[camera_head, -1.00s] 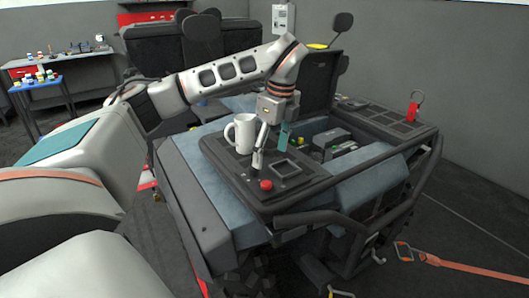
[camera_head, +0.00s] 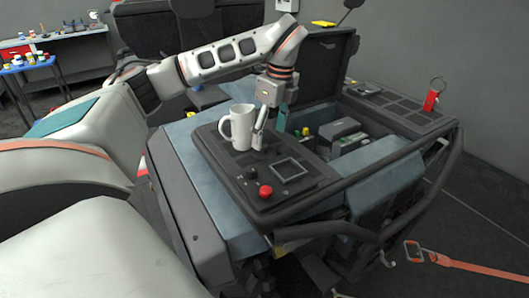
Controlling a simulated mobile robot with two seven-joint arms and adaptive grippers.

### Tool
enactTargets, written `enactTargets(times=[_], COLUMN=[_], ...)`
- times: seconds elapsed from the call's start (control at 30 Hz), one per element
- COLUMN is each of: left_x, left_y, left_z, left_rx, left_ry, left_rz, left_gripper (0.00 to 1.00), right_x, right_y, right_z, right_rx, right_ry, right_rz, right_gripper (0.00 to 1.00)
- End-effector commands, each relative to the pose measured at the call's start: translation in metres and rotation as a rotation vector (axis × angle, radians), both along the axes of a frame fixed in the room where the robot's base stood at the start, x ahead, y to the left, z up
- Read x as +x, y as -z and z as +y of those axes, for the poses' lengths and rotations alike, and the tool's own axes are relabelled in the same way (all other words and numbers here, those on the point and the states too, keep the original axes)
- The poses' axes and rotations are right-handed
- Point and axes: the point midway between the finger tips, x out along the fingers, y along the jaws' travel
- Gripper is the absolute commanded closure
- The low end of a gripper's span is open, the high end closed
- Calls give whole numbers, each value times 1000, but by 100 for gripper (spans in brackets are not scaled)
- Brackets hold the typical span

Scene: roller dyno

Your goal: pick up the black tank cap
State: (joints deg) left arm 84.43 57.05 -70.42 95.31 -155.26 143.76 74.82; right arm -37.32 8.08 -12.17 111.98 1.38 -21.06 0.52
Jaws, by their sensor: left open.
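My left gripper (camera_head: 269,128) hangs with its fingers pointing down above the dark top panel (camera_head: 222,158) of the vehicle. It is open, with a pale finger on the left and a teal one on the right, and nothing shows between them. It is just right of a white mug (camera_head: 240,131) standing on the panel. My right gripper is not in view.
A red button (camera_head: 265,191) sits near the panel's front. An open engine bay (camera_head: 341,135) lies to the right, with a raised dark lid (camera_head: 323,70) behind it. A black tube frame (camera_head: 452,165) edges the right side.

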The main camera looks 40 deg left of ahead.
Motion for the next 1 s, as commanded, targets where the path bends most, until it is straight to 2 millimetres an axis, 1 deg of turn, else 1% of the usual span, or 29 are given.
enactTargets(times=[0.2, 0.33, 0.47, 0.67, 0.7, 0.8, 1.0], left_x=[-4, -4, -3, -3, -3, -3, -3], left_y=[28, 43, 48, 47, 47, 47, 47], left_z=[10, 12, 13, 13, 13, 13, 13], left_rx=[1, 0, 0, 0, 0, 0, 0], left_ry=[-1, -1, -2, -2, -2, -2, -2], left_rz=[3, 3, 0, 0, 0, 0, 0], left_gripper=[31, 31, 31, 31, 41, 66, 66], right_x=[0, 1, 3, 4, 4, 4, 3], right_y=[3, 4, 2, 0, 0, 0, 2], right_z=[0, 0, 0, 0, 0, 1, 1], right_rx=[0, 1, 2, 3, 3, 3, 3], right_ry=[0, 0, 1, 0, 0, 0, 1], right_rz=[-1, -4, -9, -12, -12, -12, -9], right_gripper=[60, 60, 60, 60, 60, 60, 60])
